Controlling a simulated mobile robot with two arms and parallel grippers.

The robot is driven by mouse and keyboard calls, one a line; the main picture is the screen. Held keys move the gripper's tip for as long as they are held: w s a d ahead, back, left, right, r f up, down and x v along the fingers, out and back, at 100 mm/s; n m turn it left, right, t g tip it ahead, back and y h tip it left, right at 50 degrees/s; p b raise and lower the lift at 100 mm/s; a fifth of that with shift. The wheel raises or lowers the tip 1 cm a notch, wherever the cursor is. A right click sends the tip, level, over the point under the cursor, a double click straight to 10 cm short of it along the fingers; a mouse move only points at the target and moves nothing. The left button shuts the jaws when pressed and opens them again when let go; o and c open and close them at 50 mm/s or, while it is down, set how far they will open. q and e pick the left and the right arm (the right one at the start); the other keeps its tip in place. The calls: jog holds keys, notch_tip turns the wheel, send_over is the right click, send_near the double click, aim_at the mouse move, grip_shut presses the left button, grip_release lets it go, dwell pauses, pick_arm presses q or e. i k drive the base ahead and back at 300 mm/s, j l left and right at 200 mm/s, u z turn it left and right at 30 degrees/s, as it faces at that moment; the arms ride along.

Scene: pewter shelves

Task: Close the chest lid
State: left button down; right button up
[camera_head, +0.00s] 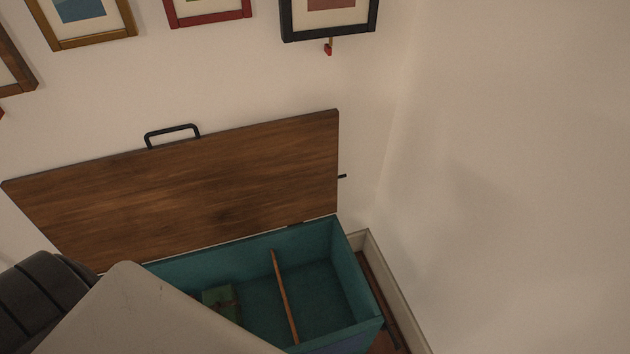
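The chest (351,281) is a teal box at the bottom centre, seen from above. Its brown wooden lid (200,195) stands raised along the far side, close to the wall. A black handle (172,136) sits on the lid's upper edge. Inside the chest are a green box-like item (221,302) and a thin brown divider or stick (284,296). My own light grey and dark parts cover the lower left and hide the chest's near left portion. Neither gripper shows in this view.
White walls meet in a corner right of the chest. Framed pictures hang above the lid, including a black frame (329,37), a red frame (208,22) and a gold frame (85,45). A pale baseboard (392,284) runs along the right wall. The space above the open chest looks clear.

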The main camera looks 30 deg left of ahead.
aim_at(151, 203)
jog(key=u, duration=1.85)
